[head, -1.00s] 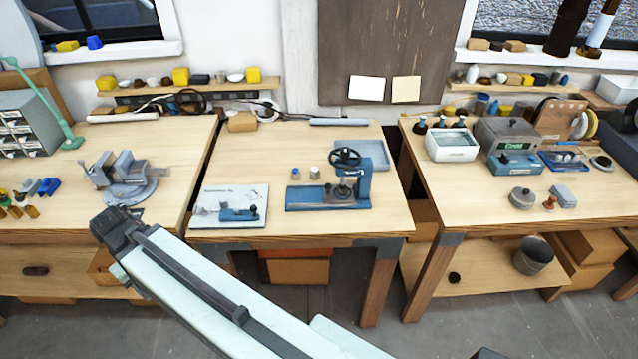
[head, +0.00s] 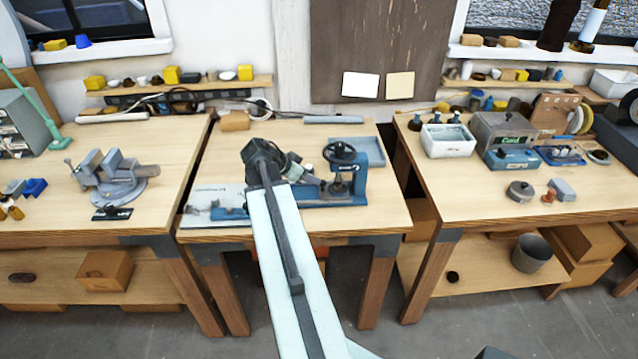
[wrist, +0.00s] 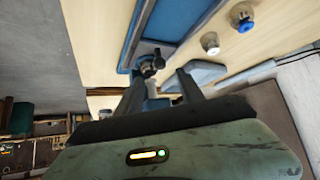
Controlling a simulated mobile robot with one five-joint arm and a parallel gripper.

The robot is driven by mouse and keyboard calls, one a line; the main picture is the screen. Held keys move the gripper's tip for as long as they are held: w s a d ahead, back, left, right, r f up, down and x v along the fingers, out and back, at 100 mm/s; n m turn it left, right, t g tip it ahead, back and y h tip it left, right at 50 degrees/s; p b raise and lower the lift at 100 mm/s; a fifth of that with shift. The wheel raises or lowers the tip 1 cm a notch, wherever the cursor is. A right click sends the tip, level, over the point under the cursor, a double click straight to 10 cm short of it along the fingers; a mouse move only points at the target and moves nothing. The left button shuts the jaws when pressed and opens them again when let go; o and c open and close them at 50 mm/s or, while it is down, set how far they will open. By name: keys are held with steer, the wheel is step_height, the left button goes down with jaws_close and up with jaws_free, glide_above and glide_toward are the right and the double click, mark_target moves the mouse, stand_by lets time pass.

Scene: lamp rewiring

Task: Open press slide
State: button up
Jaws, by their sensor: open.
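The blue press (head: 352,180) with its black handwheel (head: 340,152) stands on the middle table in the head view. Its blue base runs left, partly behind my arm. A blue piece with a dark knob (head: 228,212) lies at the left on a pale sheet (head: 200,203). My gripper (head: 290,165) is over the table, left of the handwheel, with its fingertips unclear there. In the wrist view my gripper (wrist: 160,82) is open, and a dark knob-like part (wrist: 150,65) at the end of a blue body (wrist: 178,25) shows just beyond and between the fingers. Contact cannot be told.
A blue tray (head: 370,152) lies behind the press. Two small caps, one white (wrist: 210,42) and one blue-topped (wrist: 243,18), stand near the blue body in the wrist view. A grey vise (head: 112,178) stands on the left table. Gaps separate the tables.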

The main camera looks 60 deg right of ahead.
steer(key=b, duration=0.4)
glide_above(319, 192)
step_height(319, 192, down, 5)
steer(key=shift+s+r, duration=0.1)
jaws_close()
stand_by(0.9)
